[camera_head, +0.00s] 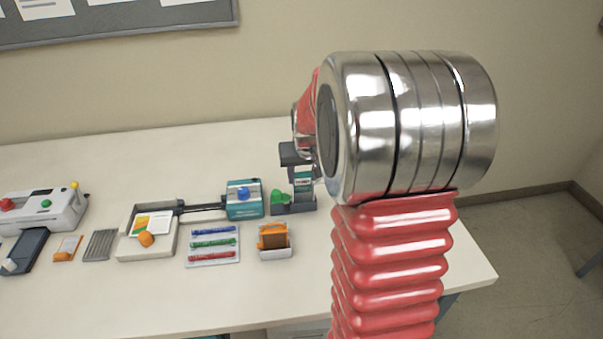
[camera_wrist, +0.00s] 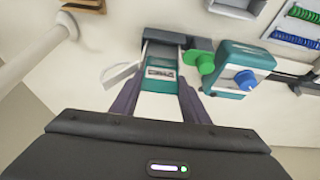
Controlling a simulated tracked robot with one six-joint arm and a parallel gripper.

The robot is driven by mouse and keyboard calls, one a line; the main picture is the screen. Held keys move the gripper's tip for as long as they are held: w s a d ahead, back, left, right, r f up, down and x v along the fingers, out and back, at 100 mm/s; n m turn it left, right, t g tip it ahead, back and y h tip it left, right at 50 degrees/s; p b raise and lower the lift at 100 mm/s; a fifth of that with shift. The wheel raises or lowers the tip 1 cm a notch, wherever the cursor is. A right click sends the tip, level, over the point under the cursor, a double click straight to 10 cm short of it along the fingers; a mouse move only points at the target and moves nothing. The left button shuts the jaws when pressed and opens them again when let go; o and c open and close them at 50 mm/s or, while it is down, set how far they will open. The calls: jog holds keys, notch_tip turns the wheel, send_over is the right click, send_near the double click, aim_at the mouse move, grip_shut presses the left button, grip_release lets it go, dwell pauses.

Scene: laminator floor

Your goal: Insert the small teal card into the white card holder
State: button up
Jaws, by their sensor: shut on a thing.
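My gripper (camera_wrist: 161,84) is shut on the small teal card (camera_wrist: 160,74), which lies between its two dark fingers and carries a dark and white printed patch. The card also shows in the head view (camera_head: 303,183), below my gripper (camera_head: 298,158) and partly hidden by it. The card's far end is at a dark grey device (camera_wrist: 165,37) with a green knob; I cannot tell whether they touch.
A teal box with a blue knob (camera_head: 244,201) stands just left of the device. A tray of coloured combs (camera_head: 213,260), a white tray (camera_head: 134,247) and a white machine (camera_head: 48,213) lie further left. The table's front strip is clear.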

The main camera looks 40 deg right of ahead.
jog(key=shift+s+a+f, duration=0.1)
jog(key=shift+s+f, duration=0.1)
jog(key=shift+f, duration=0.35)
jog(key=shift+s+f, duration=0.15)
jog(key=shift+f, duration=0.4)
jog(key=o, duration=1)
jog(key=shift+o, duration=0.4)
jog(key=shift+w+r, duration=0.2)
jog(key=shift+r, duration=3.5)
